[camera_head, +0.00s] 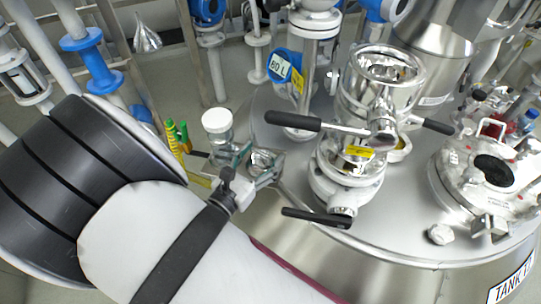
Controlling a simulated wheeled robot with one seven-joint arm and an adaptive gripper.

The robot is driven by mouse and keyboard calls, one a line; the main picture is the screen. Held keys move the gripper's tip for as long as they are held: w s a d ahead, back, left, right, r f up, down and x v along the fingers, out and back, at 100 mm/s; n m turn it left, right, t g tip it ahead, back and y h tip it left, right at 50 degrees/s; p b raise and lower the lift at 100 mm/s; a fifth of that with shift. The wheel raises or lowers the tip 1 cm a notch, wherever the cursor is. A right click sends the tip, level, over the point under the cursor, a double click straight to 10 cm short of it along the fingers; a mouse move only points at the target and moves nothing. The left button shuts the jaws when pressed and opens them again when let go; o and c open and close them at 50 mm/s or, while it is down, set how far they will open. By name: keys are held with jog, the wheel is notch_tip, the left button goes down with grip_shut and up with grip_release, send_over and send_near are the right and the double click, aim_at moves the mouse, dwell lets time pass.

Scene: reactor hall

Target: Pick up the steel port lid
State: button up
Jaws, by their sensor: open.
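I cannot pick out a separate steel port lid with certainty. On the right of the steel tank top (400,232), a round pale metal port (455,180) shows a dark round centre (494,170); I cannot tell whether this is an opening or part of a lid. A red handle (492,128) stands at its back edge, and a metal clamp (490,226) sits at its front edge. My gripper is not in view. Large parts of my arm fill the lower left and hide what lies behind them.
A polished steel vessel (385,68) on a valve with black levers (292,122) rises mid-tank. Another black lever (316,218) juts out low. A white-capped fitting (217,122) stands left. A small pale nut-like piece (440,235) lies on bare tank top.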

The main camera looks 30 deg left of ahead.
jog(key=shift+w, duration=0.1)
jog(key=shift+d, duration=0.1)
jog(key=c, duration=1.2)
jog(key=shift+r, duration=0.15)
